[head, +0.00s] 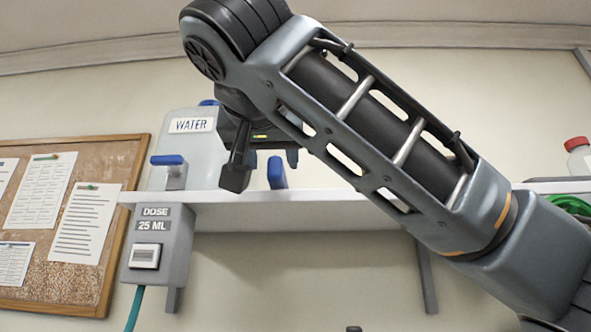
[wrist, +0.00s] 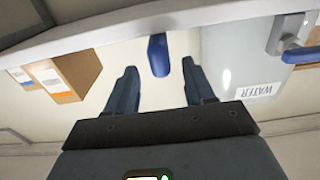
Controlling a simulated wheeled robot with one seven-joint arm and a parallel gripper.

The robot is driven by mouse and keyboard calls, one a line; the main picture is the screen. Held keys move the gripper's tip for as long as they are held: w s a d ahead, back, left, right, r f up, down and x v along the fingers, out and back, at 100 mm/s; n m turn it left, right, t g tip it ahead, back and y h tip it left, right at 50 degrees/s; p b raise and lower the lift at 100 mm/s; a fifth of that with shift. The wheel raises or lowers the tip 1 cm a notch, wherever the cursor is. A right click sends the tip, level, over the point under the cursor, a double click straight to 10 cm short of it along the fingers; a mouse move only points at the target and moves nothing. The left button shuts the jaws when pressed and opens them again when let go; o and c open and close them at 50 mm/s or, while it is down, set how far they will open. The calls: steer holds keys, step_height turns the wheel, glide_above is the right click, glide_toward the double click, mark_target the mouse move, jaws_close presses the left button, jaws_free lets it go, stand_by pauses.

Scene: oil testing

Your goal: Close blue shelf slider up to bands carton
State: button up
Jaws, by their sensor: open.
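The blue slider (head: 277,173) stands upright on the white shelf (head: 330,212), right of the water container. In the wrist view the blue slider (wrist: 158,55) appears beyond and between the two fingertips of my gripper (wrist: 160,72). My gripper is open and empty, and I see no clear contact with the slider. In the head view my gripper (head: 264,168) hangs over the shelf, in front of the water container's right side. Two brown cartons (wrist: 70,75) (wrist: 22,78) stand left in the wrist view, apart from the slider. Their labels are unreadable, and my arm hides them in the head view.
The water container (head: 205,140) stands left on the shelf. A grey dose box (head: 160,240) with a blue-topped lever (head: 170,162) is at the shelf's left end. A corkboard (head: 75,220) hangs left. In the wrist view the shelf between slider and cartons looks clear.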

mark_target(277, 188)
steer(key=w+p, duration=0.1)
steer(key=w, duration=0.1)
steer(key=w+p, duration=0.1)
steer(key=w, duration=0.2)
steer(key=shift+w+d+r, duration=0.1)
steer(key=shift+d, duration=0.1)
steer(key=shift+w, duration=0.6)
steer(key=shift+c, duration=0.5)
jaws_close()
